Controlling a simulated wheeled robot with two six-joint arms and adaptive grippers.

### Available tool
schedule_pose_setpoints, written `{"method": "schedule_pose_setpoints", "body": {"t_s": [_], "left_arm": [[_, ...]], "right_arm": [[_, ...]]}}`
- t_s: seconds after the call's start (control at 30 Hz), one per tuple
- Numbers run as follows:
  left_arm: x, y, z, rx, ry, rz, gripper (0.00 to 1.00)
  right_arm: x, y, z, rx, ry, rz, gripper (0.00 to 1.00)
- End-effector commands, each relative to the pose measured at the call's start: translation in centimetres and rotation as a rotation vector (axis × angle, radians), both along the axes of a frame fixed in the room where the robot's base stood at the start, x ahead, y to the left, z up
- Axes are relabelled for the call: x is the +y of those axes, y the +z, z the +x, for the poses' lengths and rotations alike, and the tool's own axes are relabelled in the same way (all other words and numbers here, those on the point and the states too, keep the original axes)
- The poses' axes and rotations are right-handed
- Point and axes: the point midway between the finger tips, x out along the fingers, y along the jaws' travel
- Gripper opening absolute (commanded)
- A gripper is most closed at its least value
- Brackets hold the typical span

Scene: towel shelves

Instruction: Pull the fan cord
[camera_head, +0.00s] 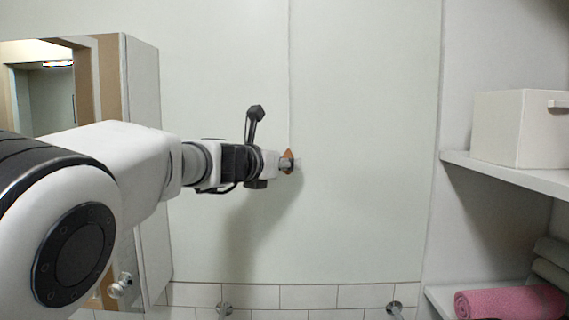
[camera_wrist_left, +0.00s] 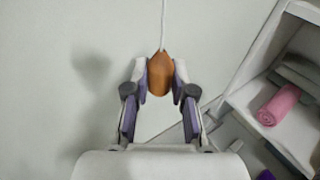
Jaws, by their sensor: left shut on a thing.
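The fan cord (camera_head: 290,60) hangs as a thin pale line down the wall in the head view. It also shows in the left wrist view (camera_wrist_left: 164,22). At its lower end is a brown-orange teardrop pull knob (camera_wrist_left: 160,74). My left gripper (camera_wrist_left: 160,80) is shut on the knob, with one finger on each side of it. In the head view the left gripper (camera_head: 288,163) is at the wall's middle, and only part of the knob (camera_head: 289,155) shows past the fingers. My right gripper is in neither view.
A mirrored cabinet (camera_head: 143,110) stands at the left behind my arm. Shelves (camera_head: 508,174) at the right hold a white box (camera_head: 502,128) and a rolled pink towel (camera_head: 508,303). Two metal fittings (camera_head: 394,307) are low on the tiled wall. The wall around the cord is clear.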

Motion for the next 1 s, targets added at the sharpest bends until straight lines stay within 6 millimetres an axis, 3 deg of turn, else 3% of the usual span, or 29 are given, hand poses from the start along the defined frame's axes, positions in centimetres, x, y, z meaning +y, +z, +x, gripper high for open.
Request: {"method": "schedule_pose_setpoints", "body": {"t_s": [0.77, 0.8, 0.87, 1.0], "left_arm": [[-0.1, -1.3, 0.0, 0.003, -0.001, 0.002, 0.00], [-0.1, -1.2, 0.0, 0.002, -0.001, 0.001, 0.34], [-0.1, -1.2, 0.0, 0.003, -0.001, 0.002, 0.53], [-0.1, -1.2, 0.0, 0.002, 0.000, 0.001, 0.53]], "right_arm": [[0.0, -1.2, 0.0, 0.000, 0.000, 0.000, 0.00], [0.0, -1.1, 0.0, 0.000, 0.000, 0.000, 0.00], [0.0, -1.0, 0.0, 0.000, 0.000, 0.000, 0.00], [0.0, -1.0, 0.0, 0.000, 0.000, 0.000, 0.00]]}}
